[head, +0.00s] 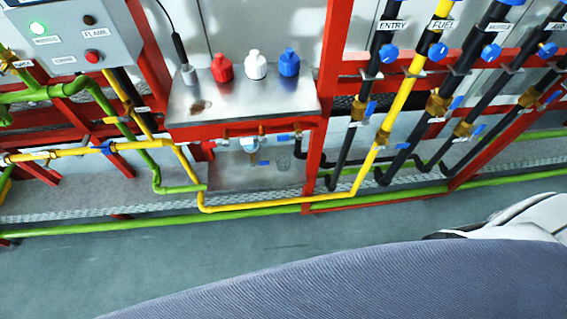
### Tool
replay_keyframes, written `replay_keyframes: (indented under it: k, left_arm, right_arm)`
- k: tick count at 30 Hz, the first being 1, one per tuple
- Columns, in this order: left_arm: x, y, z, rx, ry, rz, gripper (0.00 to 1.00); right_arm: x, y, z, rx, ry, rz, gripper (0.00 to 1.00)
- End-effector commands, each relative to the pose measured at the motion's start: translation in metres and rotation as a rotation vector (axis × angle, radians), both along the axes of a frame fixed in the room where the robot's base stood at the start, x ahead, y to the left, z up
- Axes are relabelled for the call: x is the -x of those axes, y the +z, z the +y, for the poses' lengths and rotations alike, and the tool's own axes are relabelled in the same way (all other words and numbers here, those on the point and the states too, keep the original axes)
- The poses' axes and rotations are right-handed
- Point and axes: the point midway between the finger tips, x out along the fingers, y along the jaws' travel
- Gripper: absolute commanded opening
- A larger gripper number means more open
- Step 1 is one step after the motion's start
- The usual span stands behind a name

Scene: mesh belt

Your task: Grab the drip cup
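No object is clearly recognisable as the drip cup. A small, clear cup-like shape (284,160) shows faintly on the lower metal shelf, under the red-framed metal counter, and may be it. A pale bluish fitting (250,144) with blue handles hangs under the counter, to the left of that shape. A small grey holder (189,75) with a black stick-like tool in it stands on the counter's left end. Neither of my grippers is in view.
The metal counter (240,98) carries red (222,69), white (256,66) and blue (289,64) bottles. A yellow pipe (270,206) and a green pipe (120,226) run low in front. Valved pipes stand at right, a control box (70,45) at left. The floor (200,260) is clear.

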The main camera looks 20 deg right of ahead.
Motion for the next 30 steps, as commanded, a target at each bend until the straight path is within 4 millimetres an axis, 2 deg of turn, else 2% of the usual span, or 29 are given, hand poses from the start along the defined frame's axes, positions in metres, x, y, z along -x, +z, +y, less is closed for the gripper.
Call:
replay_keyframes:
  k: [12,21,28,30]
  left_arm:
    - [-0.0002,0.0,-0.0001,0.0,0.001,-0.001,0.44]
    - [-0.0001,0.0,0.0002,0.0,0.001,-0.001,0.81]
    - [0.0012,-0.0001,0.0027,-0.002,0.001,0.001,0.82]
    - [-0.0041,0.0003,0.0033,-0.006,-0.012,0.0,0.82]
  right_arm:
    - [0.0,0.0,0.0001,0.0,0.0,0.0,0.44]
    - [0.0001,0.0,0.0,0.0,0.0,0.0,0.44]
    - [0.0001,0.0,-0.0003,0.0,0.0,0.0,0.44]
    - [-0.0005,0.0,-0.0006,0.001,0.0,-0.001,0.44]
